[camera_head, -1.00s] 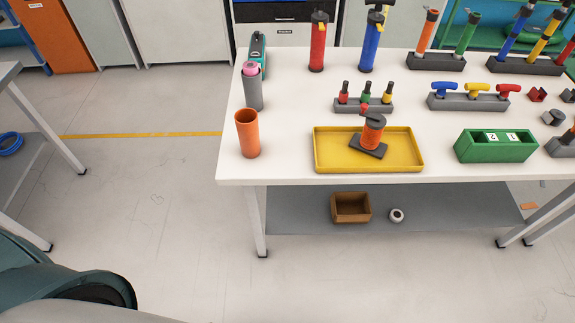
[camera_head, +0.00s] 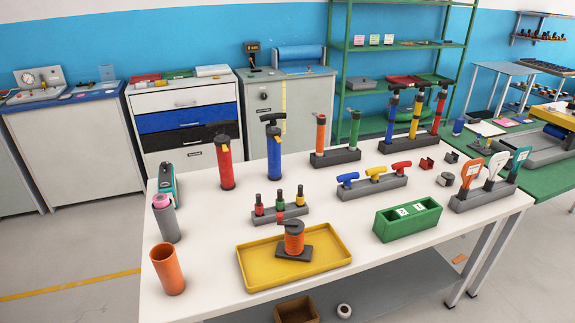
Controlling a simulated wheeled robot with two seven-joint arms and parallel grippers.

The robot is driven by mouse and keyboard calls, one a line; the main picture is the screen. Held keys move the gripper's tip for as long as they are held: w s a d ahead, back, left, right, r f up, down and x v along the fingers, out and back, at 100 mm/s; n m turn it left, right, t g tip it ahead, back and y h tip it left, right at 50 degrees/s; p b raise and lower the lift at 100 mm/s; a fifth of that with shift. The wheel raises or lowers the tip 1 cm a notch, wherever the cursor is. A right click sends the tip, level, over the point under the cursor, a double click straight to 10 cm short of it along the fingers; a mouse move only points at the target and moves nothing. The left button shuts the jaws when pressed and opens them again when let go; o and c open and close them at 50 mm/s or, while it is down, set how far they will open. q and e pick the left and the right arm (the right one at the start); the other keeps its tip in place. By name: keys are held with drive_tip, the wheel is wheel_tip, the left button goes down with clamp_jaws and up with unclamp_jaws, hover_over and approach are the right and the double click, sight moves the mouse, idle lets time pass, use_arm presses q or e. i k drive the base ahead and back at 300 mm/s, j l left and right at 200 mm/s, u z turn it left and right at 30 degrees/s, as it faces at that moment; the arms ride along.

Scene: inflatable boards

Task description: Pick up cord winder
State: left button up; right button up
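The cord winder (camera_head: 294,238) is an orange spool with a dark crank on top and a dark flat base. It stands upright in the yellow tray (camera_head: 262,279) near the front of the white table (camera_head: 215,296). Neither of my grippers shows in the head view, so I cannot see whether they are open or shut.
An orange cup (camera_head: 167,268) and a grey cylinder (camera_head: 166,220) stand left of the tray. A small rack of bottles (camera_head: 280,212) is behind it. A green box (camera_head: 407,219) is to the right. Red (camera_head: 225,163) and blue (camera_head: 274,150) pumps stand further back.

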sight(293, 248)
drive_tip(key=i+l, duration=0.1)
drive_tip(key=l, duration=0.75)
drive_tip(key=i+l+u, duration=0.1)
drive_tip(key=l, duration=1.65)
drive_tip(key=i+u, duration=0.05)
drive_tip(key=i, duration=0.05)
